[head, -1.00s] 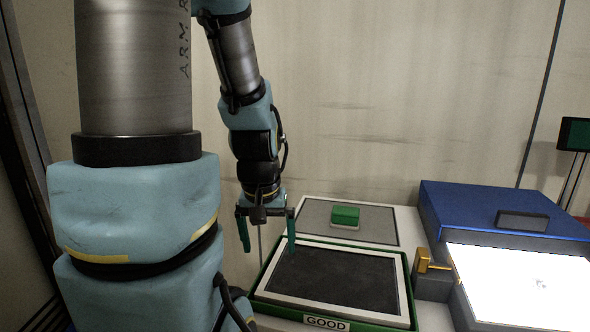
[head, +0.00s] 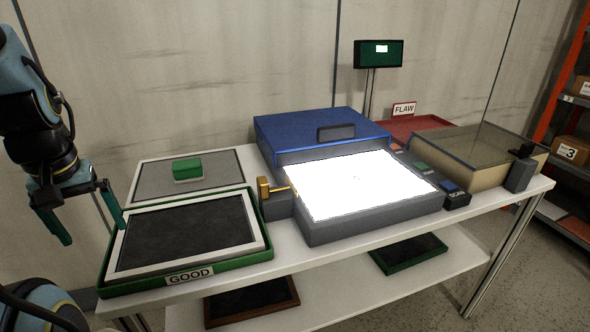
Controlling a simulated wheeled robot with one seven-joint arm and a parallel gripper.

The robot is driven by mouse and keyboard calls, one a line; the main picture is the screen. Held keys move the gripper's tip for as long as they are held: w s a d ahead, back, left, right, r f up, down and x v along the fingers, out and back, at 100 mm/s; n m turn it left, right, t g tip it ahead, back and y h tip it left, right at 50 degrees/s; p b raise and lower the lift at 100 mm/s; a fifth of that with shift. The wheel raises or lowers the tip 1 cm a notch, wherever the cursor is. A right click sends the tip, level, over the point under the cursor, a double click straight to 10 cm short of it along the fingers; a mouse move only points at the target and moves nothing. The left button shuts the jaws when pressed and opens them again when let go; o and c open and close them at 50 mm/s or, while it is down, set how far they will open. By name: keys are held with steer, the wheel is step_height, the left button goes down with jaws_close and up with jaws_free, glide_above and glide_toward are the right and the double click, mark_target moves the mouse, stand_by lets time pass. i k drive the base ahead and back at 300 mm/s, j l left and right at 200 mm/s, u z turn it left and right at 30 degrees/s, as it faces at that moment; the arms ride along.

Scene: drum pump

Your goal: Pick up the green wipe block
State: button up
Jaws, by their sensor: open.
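The green wipe block (head: 187,168) rests on a pale base on the grey mat (head: 218,169) at the back left of the table. My gripper (head: 90,227) is open and empty, fingers pointing down. In the picture it is left of and lower than the block, near the left edge of the green GOOD tray (head: 256,247). The block is fully visible and apart from my gripper.
The GOOD tray holds a white-framed dark panel (head: 184,234) in front of the mat. A brass lever (head: 264,188) and a blue machine with a lit plate (head: 358,184) stand right of it. A glass-topped box (head: 470,150) and red FLAW tray (head: 412,125) are farther right.

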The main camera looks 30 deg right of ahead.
mark_target(190, 171)
steer(key=l+u, duration=0.3)
steer(key=k+l+u, duration=0.3)
steer(key=l, duration=0.2)
steer(key=l+u, duration=0.3)
steer(key=k+l+u, duration=0.3)
steer(key=i+l, duration=0.05)
steer(key=l, duration=0.1)
